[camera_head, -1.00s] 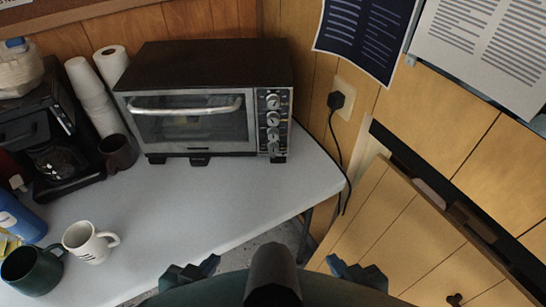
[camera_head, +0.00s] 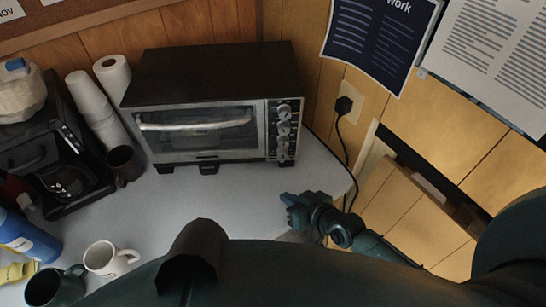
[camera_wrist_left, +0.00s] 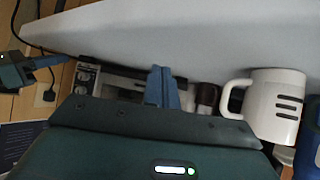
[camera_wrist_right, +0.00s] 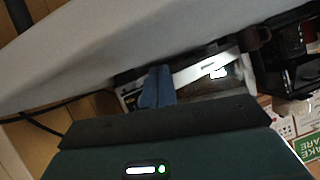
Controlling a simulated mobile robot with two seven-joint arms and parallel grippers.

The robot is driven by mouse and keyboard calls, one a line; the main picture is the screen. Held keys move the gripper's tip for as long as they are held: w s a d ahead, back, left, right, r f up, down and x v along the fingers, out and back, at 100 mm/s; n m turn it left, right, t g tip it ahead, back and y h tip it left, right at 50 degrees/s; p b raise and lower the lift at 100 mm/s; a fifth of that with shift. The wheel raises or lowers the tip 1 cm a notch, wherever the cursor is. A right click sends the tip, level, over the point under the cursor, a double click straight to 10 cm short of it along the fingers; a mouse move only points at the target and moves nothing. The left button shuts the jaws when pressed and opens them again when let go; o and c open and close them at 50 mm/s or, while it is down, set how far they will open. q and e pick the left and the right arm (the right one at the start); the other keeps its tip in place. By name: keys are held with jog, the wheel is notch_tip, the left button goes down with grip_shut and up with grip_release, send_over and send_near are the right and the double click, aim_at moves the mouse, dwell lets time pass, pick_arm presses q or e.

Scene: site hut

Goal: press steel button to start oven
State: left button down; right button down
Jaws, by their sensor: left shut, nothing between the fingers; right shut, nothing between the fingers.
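The toaster oven (camera_head: 205,75) stands at the back of the white table, its glass door and steel handle facing me. Its control panel (camera_head: 284,130) on the right has a column of round knobs; a steel button cannot be told apart for certain at its lower end. My right gripper (camera_head: 290,199) is shut and empty, in front of and below the panel, apart from the oven. My left gripper shows in the left wrist view (camera_wrist_left: 162,86), shut and empty; in the head view it is hidden. The oven front appears upside down in the right wrist view (camera_wrist_right: 205,72).
Left of the oven are paper cups (camera_head: 95,110), a paper roll (camera_head: 112,77), a dark mug (camera_head: 124,165) and a coffee maker (camera_head: 60,160). A white mug (camera_head: 108,260), green mug (camera_head: 55,287) and blue bottle (camera_head: 28,238) stand front left. Table (camera_head: 195,205) before the oven is clear.

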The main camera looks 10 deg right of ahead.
pick_arm(q)
jog(key=shift+d, duration=0.1)
pick_arm(e)
jog(key=shift+s, duration=0.1)
pick_arm(q)
jog(key=shift+f, duration=0.1)
pick_arm(e)
jog(key=shift+d, duration=0.1)
